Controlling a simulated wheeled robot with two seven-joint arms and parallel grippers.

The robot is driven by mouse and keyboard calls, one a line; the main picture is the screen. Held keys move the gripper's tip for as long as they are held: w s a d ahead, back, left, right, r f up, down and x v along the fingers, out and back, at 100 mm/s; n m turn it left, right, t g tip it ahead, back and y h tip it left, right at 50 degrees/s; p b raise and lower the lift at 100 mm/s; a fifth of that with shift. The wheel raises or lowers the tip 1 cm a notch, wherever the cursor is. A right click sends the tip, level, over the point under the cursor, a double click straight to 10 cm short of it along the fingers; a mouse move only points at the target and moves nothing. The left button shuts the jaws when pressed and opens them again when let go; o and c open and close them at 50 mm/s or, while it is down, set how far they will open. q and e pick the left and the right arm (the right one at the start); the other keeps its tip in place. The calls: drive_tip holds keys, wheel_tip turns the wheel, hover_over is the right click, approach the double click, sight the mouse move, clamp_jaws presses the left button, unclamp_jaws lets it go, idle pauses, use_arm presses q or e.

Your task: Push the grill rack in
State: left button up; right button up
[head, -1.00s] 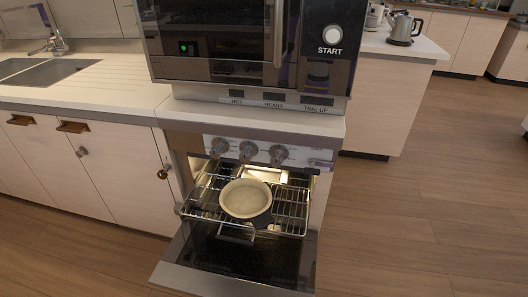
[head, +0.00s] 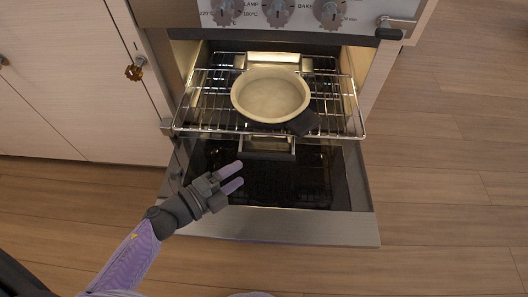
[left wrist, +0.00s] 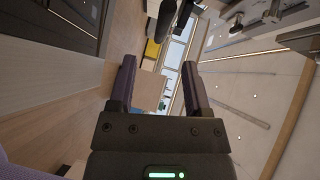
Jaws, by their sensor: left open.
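The wire grill rack (head: 210,116) is slid out of the oven in the head view, over the lowered oven door. A round pale dish (head: 270,95) sits on the rack, with a dark piece at its front right. My left gripper (head: 236,177) is open and empty, in front of and below the rack's front edge, apart from it, above the left part of the door. It also shows in the left wrist view (left wrist: 158,75) with its fingers apart and nothing between them. The rack does not clearly show there. My right gripper is not in view.
The oven door (head: 330,228) hangs open below the rack. Oven knobs (head: 277,12) are above the opening. A cabinet with a round knob (head: 134,72) stands to the left. The wooden floor (head: 460,190) to the right is clear.

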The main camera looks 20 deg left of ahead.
sight(264, 156)
use_arm(q)
drive_tip(key=b+x, duration=0.2)
drive_tip(key=x, duration=0.6)
drive_tip(key=shift+w+d, duration=0.1)
drive_tip(key=shift+d, duration=0.05)
drive_tip(key=shift+w+d+b, duration=0.2)
drive_tip(key=shift+w+b, duration=0.1)
drive_tip(key=shift+w, duration=0.1)
drive_tip(key=shift+c, duration=1.6)
drive_tip(key=c, duration=0.5)
clamp_jaws()
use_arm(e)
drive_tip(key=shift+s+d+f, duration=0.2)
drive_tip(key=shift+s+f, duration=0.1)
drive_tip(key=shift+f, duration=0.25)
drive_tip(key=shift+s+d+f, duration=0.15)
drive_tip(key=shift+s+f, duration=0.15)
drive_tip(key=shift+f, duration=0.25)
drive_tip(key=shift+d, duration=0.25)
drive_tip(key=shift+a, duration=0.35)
